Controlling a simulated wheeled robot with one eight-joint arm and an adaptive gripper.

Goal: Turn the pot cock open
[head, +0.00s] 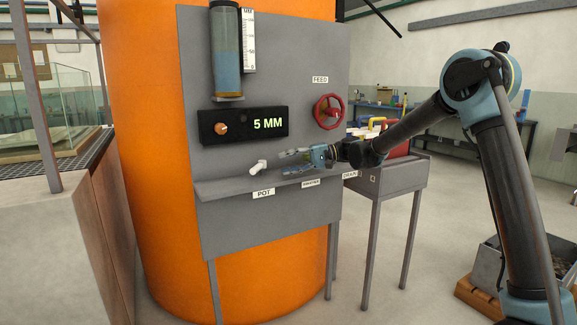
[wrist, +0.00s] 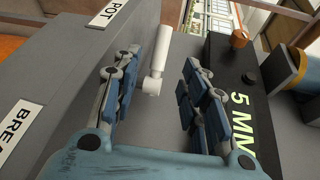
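The pot cock (head: 258,167) is a small white lever on the grey panel's ledge, above the label POT (head: 264,193). In the wrist view the cock (wrist: 157,60) shows as a white tube with a short bent end, ahead of my gripper and in line with the gap between its fingers. My gripper (head: 285,162) is to the right of the cock in the head view, its fingers pointing left towards it. The fingers are apart with nothing between them, and a gap to the cock shows. In the wrist view the gripper (wrist: 160,72) has a finger on each side.
A black display (head: 243,125) reads 5 MM and has an orange knob. A red FEED wheel (head: 328,112) is at the upper right of the grey panel (head: 197,150). A gauge cylinder (head: 226,55) stands above the display.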

